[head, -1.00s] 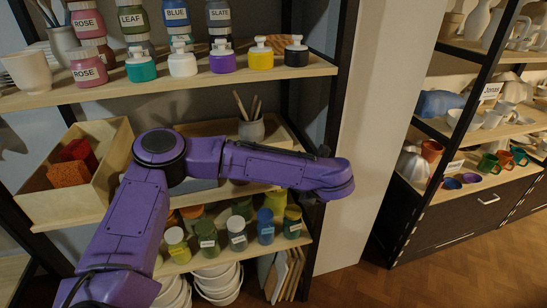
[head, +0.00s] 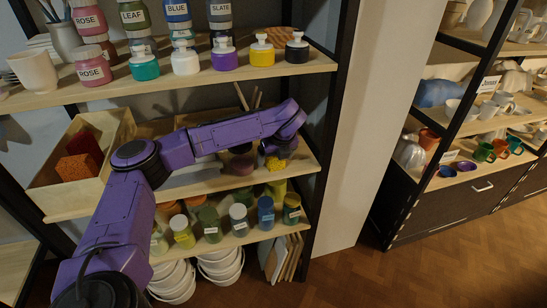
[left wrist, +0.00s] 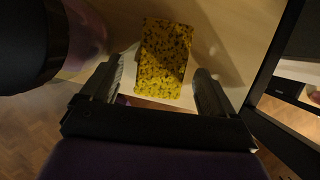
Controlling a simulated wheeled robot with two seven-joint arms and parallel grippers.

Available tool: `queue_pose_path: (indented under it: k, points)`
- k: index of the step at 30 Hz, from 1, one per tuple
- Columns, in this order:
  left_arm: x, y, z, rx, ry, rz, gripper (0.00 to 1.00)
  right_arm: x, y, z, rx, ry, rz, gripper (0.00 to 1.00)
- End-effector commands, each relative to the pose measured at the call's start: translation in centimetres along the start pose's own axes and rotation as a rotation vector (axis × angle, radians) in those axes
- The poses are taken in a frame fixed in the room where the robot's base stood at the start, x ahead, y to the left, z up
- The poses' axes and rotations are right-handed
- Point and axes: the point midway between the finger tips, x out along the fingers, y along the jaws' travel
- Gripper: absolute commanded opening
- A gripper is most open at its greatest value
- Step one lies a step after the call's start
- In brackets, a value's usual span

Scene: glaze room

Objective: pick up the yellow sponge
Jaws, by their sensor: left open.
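The yellow sponge (head: 274,163) is on the middle shelf near its right end, partly hidden by my left arm in the head view. In the left wrist view it is a speckled yellow block (left wrist: 163,52) on the pale shelf board. My left gripper (left wrist: 157,72) is open, with one finger on each side of the sponge's near part. A gap shows on both sides; whether either finger touches it I cannot tell. In the head view my left gripper (head: 280,147) is just above the sponge. My right gripper is not in view.
A rounded dark reddish vessel (head: 238,164) stands left of the sponge, close to my gripper. A wooden box (head: 52,178) with red and orange blocks is at the shelf's left. Glaze jars (head: 225,54) line the shelf above; several jars (head: 238,218) stand below.

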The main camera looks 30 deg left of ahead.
Motion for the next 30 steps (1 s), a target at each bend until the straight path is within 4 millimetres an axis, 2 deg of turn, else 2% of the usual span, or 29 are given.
queue_pose_path:
  k: [4,5,10,22,26,30]
  points:
    - [0.0,0.0,0.0,0.000,-0.001,-0.001,0.88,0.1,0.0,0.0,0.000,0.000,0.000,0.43]
    - [0.0,0.0,0.0,0.001,-0.001,-0.001,0.85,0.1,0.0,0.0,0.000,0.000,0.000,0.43]
    - [0.0,0.0,0.0,0.001,0.000,0.000,0.30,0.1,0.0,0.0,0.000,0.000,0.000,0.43]
    - [-0.3,-0.1,0.1,0.002,-0.001,-0.001,0.28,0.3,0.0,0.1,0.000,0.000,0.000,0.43]
    - [-1.4,-0.1,0.6,0.000,-0.003,-0.003,0.28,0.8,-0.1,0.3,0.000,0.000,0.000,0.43]
    - [-3.3,-0.1,1.4,0.000,-0.004,-0.004,0.28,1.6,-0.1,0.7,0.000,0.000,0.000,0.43]
